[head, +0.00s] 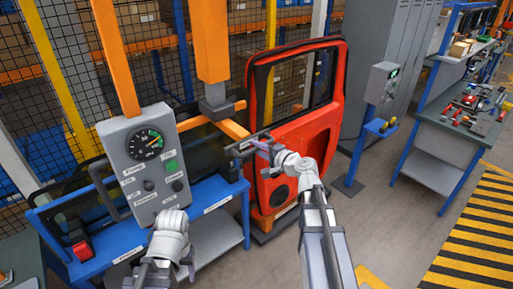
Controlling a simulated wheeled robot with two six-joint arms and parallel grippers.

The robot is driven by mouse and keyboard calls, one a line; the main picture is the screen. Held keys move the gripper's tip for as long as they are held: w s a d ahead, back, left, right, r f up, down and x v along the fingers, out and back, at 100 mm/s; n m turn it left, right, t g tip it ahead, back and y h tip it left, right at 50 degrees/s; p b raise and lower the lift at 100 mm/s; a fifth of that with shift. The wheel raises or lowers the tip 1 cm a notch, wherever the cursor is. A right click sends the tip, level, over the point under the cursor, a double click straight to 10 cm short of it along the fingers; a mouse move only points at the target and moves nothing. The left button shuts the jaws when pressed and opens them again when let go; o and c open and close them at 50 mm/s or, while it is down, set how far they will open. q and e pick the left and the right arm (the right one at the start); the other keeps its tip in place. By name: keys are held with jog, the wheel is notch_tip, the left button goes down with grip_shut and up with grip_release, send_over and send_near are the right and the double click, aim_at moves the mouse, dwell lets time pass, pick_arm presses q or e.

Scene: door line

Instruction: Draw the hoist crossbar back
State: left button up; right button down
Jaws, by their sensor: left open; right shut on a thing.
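The hoist has an orange mast (211,45), an orange arm (235,130) and a grey control box (140,150) with a gauge and labelled knobs. A dark crossbar (246,142) with a pale label sits at the arm's end, in front of the red door (318,130). My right gripper (264,147) is shut on the crossbar at its right end; the jaws partly hide the contact. My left gripper (169,272) is open and empty, low in front of the control box and apart from it.
A blue rack (205,193) with a dark glass panel stands below the hoist. A post with a grey box (381,82) stands right of the door. A workbench with tools (477,108) is at the far right. The floor between is clear, with striped marking (480,235) at right.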

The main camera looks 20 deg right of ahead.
jog(key=c, duration=1.1)
grip_release()
jog(key=shift+s+f, duration=0.1)
jog(key=shift+s, duration=0.05)
jog(key=o, duration=0.3)
jog(key=shift+s+d, duration=0.1)
jog(key=shift+d, duration=0.1)
jog(key=shift+o, duration=0.3)
jog(key=shift+a, duration=0.1)
jog(key=p+v, duration=0.1)
jog(key=v, duration=0.6)
jog(key=shift+s+p, duration=0.3)
